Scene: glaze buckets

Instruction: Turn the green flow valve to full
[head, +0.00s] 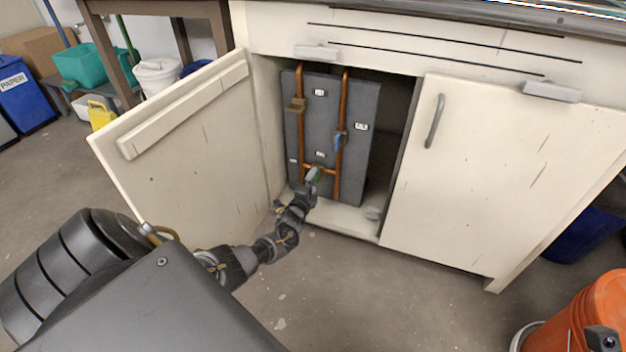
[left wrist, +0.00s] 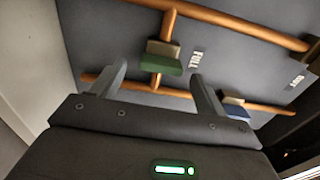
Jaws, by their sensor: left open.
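The green flow valve (head: 314,173) is low on the grey panel (head: 362,100) inside the open cabinet, on copper pipe. In the left wrist view the green handle (left wrist: 164,64) sits on a pipe, with a white label reading FULL (left wrist: 196,60) beside it on the right. My left gripper (head: 310,184) reaches into the cabinet just in front of the valve. Its two fingers are apart (left wrist: 160,82), one on each side of the handle in the picture. Nothing shows between the fingers as held, and I cannot tell whether they touch the handle.
A blue valve (head: 338,142) and a brown valve (head: 297,104) are on the same panel. The left cabinet door (head: 190,150) stands open beside my arm; the right door (head: 500,170) is shut. An orange bucket (head: 595,305) stands at the lower right.

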